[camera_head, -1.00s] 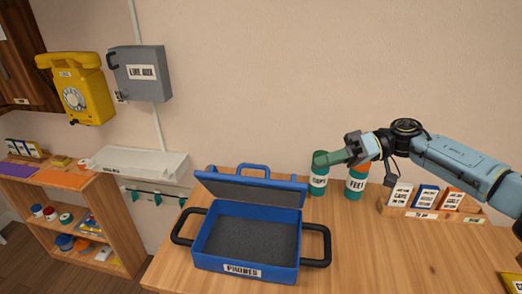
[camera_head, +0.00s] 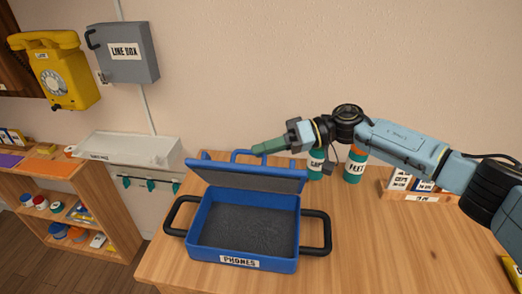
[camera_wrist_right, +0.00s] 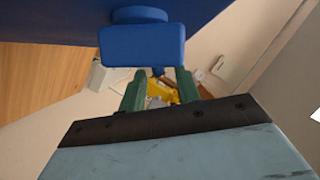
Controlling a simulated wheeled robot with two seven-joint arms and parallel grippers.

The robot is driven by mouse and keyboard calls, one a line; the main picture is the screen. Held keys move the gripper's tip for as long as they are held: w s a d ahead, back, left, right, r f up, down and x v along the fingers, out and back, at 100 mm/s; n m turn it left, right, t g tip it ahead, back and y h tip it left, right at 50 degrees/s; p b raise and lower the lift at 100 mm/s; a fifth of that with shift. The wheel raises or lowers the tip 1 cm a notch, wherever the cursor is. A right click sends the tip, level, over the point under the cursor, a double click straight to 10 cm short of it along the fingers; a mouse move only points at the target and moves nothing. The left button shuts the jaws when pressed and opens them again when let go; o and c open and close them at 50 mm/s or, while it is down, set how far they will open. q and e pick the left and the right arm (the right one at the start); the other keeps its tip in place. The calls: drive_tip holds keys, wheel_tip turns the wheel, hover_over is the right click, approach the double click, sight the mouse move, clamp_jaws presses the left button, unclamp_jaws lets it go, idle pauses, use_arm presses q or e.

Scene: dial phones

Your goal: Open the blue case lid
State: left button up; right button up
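The blue case (camera_head: 280,266) labelled PHONES sits on the wooden table with its grey-lined inside empty and visible. Its lid (camera_head: 250,178) stands raised and tilted at the back edge, with a blue handle (camera_head: 238,155) on its far edge. My right gripper (camera_head: 258,149) is just behind the lid, beside the handle. In the right wrist view its green fingers (camera_wrist_right: 160,82) are apart with nothing held between them. A blue handle part (camera_wrist_right: 142,45) is close to the fingertips there; I cannot tell whether they touch. My left gripper is not in view.
Two green canisters (camera_head: 355,168) stand behind the case under my right arm. A wooden card holder (camera_head: 410,194) is to the right. A yellow phone (camera_head: 55,72) and a grey line box (camera_head: 123,52) hang on the wall.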

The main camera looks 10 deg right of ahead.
drive_tip(key=shift+a+f, duration=0.15)
drive_tip(key=shift+a, duration=0.4)
clamp_jaws()
